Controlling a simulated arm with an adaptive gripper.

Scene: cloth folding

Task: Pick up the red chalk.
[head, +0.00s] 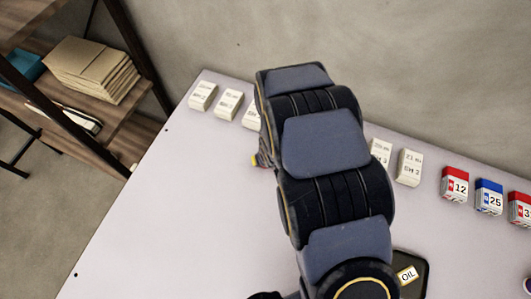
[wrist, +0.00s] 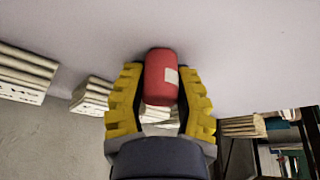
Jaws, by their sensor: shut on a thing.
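In the head view my arm hides the chalk and nearly all of my gripper; only a small yellow bit of a finger shows at the arm's left edge. I cannot tell whether the chalk touches the table (head: 190,210).
White labelled boxes (head: 203,95) line the table's back edge on both sides of my arm. Red box 12 (head: 455,184) and blue box 25 (head: 489,196) stand at right. A dark item labelled OIL (head: 408,275) lies near front. A shelf (head: 125,135) stands left. The table's left part is clear.

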